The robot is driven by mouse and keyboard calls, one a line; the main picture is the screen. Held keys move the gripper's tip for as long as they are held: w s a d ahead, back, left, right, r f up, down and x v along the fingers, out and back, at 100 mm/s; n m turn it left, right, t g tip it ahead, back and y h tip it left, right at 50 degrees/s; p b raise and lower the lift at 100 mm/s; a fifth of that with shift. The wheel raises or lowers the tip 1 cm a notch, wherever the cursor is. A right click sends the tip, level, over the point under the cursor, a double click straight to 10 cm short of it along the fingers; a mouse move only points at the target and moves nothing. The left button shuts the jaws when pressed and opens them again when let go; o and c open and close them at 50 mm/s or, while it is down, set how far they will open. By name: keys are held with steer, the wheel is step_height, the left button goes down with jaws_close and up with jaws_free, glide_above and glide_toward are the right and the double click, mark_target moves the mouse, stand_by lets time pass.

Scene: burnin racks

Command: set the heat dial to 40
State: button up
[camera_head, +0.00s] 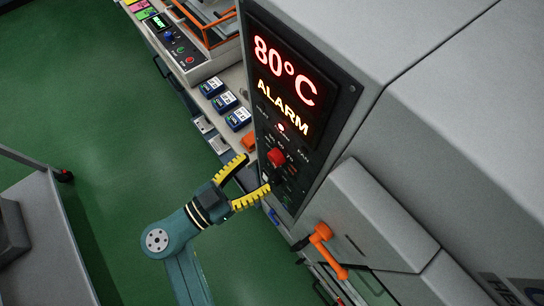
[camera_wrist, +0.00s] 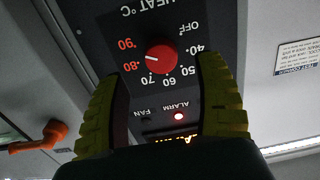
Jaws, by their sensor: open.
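The red heat dial (camera_wrist: 161,58) sits on a black control panel and shows between my two yellow fingers in the wrist view. Its white mark points towards the orange-red 80. The scale, upside down in this view, runs from OFF through 40 to 90. In the head view the dial (camera_head: 276,157) is a small red knob below the display. My gripper (camera_head: 254,175) is open and empty in front of the panel. In the wrist view my gripper (camera_wrist: 162,72) has one finger on each side of the dial, with gaps; contact is not visible.
The display (camera_head: 284,80) reads 80°C and ALARM, and a red alarm lamp (camera_wrist: 179,116) is lit near the dial. An orange handle (camera_head: 322,236) juts out below the panel. Blue-labelled units (camera_head: 224,101) lie on the bench at left. A grey cart (camera_head: 40,225) stands at far left.

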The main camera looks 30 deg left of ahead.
mark_target(272, 161)
steer(key=x, duration=0.5)
steer(key=c, duration=1.2)
steer(key=shift+c, duration=0.2)
